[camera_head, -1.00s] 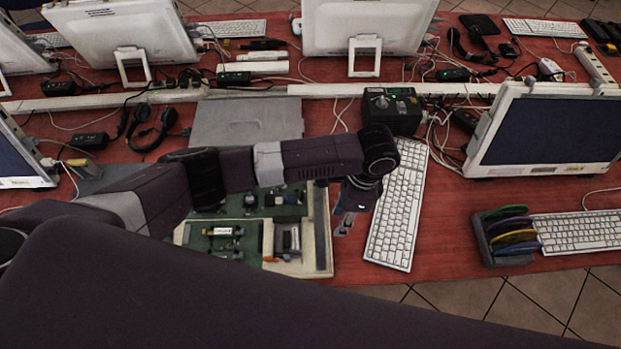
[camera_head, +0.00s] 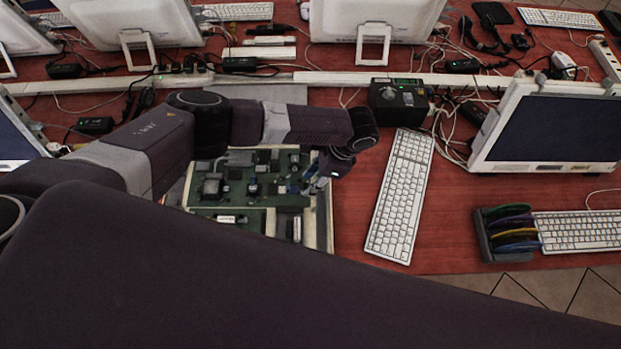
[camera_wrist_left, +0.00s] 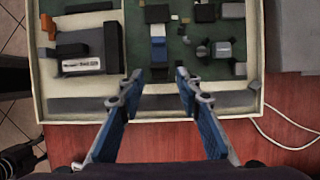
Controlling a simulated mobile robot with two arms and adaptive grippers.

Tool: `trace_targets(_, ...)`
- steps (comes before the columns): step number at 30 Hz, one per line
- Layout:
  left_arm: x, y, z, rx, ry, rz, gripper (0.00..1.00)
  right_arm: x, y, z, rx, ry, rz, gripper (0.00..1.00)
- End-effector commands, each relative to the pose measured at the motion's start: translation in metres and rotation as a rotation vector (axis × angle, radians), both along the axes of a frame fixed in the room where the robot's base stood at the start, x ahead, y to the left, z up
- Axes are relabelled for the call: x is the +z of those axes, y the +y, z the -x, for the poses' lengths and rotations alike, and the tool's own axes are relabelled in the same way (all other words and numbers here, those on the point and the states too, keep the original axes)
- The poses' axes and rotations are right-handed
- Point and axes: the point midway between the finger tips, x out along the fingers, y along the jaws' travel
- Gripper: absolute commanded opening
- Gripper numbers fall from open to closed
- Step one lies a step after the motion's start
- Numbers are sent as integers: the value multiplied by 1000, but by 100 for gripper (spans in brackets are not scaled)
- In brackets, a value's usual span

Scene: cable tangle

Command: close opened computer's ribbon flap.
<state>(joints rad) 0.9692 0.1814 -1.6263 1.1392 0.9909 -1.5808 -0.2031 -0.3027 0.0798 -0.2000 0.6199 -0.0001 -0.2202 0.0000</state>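The opened computer (camera_head: 327,225) lies on the red table, a shallow cream case with green circuit boards. My left arm reaches across it, and my left gripper (camera_head: 322,182) is above its right edge. In the left wrist view the gripper (camera_wrist_left: 158,88) is open and empty, its blue fingers apart over the case's near wall. A small part with blue and white sections (camera_wrist_left: 158,42) stands on the board ahead of the gap between the fingers. I cannot tell whether it is the ribbon flap. My right gripper is not in view.
A white keyboard (camera_head: 400,195) lies just right of the case. A black box (camera_head: 397,103) with a knob stands behind it. A cable holder (camera_head: 508,235) and a monitor (camera_head: 547,130) are farther right. My dark arm parts cover the foreground.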

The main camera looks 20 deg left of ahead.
Motion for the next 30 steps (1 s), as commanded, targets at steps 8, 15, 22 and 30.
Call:
trace_targets(8, -2, 1, 0, -1, -1, 1, 32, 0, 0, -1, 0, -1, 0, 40)
trace_targets(15, -2, 1, 0, -1, -1, 1, 7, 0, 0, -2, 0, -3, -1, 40)
trace_targets(22, -2, 1, 0, 0, -1, 2, 0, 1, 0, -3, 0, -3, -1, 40)
trace_targets(30, 2, 5, 2, 1, -18, 63, 0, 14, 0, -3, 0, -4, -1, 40)
